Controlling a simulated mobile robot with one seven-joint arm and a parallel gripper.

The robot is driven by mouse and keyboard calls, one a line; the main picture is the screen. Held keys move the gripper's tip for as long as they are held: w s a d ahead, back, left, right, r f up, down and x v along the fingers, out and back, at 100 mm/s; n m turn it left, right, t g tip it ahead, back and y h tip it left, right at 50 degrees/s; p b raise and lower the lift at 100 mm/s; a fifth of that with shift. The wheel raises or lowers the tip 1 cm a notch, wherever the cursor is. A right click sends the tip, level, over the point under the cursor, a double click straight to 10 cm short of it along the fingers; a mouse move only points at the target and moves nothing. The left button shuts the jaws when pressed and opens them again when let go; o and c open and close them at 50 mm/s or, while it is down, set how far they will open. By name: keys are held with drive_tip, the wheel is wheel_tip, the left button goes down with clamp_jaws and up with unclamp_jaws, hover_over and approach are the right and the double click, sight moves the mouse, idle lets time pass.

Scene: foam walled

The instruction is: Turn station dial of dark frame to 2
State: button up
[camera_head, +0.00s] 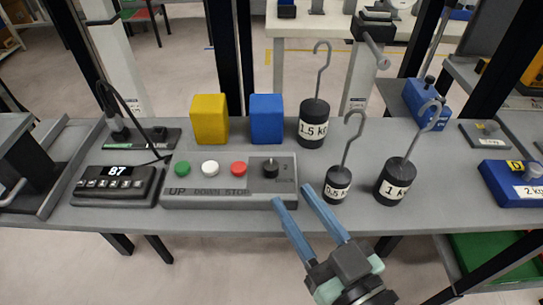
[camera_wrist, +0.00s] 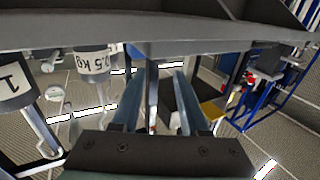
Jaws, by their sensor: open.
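A grey control box (camera_head: 232,193) lies on the grey table, with green, white and red buttons above the words UP, DOWN and STOP. At its right end is a black dial (camera_head: 271,168); the marks around it are too small to read. My gripper (camera_head: 293,195) is open and empty, its two blue fingers pointing toward the right front corner of the box. The dial is beyond the fingertips, apart from them. In the wrist view the open fingers (camera_wrist: 156,68) point at the table edge (camera_wrist: 215,36), and the dial does not show. Dark upright posts (camera_head: 227,60) stand behind the table.
A 0.5 kg weight (camera_head: 337,185) and a 1 kg weight (camera_head: 395,185) stand close right of my gripper. A 1.5 kg weight (camera_head: 313,130), a blue block (camera_head: 266,120) and a yellow block (camera_head: 209,120) stand behind the box. A keypad display (camera_head: 117,185) reads 87 at left.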

sight(275, 172)
drive_tip(key=x, duration=0.8)
drive_tip(key=shift+w+a, duration=0.15)
drive_tip(key=shift+w, duration=0.1)
clamp_jaws()
